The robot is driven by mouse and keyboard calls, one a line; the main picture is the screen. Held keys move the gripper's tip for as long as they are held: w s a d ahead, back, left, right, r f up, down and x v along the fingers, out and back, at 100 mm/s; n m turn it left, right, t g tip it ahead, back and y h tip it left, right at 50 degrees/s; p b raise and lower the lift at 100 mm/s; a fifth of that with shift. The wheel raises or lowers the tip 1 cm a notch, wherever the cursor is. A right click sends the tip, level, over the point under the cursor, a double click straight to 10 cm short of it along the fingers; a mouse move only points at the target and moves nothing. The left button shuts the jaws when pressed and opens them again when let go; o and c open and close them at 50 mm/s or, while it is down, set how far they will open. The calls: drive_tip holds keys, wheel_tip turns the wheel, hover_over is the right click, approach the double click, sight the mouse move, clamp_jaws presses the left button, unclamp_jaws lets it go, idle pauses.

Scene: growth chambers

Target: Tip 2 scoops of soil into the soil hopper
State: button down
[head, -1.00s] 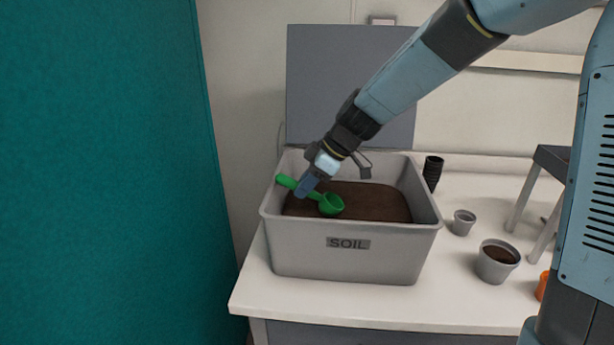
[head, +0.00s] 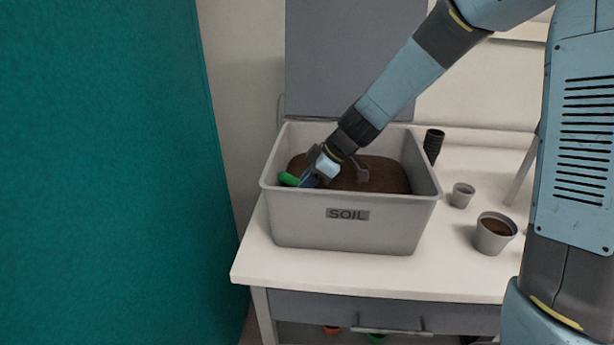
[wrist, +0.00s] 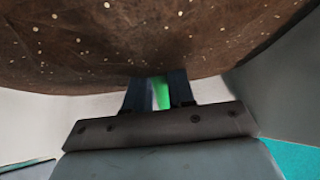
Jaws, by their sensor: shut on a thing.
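The grey soil bin (head: 300,225), labelled SOIL, stands on the white bench with its lid raised behind it. Brown soil (head: 388,178) fills its lower part. My gripper (head: 309,180) is down inside the bin at the left, shut on the green scoop (head: 289,180). Only the scoop's handle end shows in the head view; its bowl is hidden behind the bin's front wall or in the soil. In the wrist view a green strip of the scoop (wrist: 161,94) shows between the fingers, with soil (wrist: 150,40) close beyond. The soil hopper is not identifiable in view.
A pot with soil (head: 495,234), a small empty pot (head: 462,195) and a black pot stack (head: 433,146) stand right of the bin. A teal panel (head: 110,180) rises at the left. The bench front (head: 380,272) is clear.

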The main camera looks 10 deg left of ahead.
drive_tip(key=shift+f, duration=0.35)
drive_tip(key=shift+s+a+h, duration=0.15)
drive_tip(key=shift+a+h, duration=0.25)
drive_tip(key=shift+h, duration=1.1)
drive_tip(key=shift+a+r, duration=0.15)
drive_tip(key=shift+r, duration=1.35)
drive_tip(key=shift+a+r, duration=0.2)
drive_tip(key=shift+r, duration=1.35)
drive_tip(key=shift+a+r, duration=0.15)
drive_tip(key=shift+r, duration=1.35)
wheel_tip(320, 180, up, 10)
drive_tip(key=h, duration=0.1)
drive_tip(key=shift+f+h, duration=0.15)
drive_tip(key=shift+h, duration=0.15)
drive_tip(key=shift+d, duration=0.1)
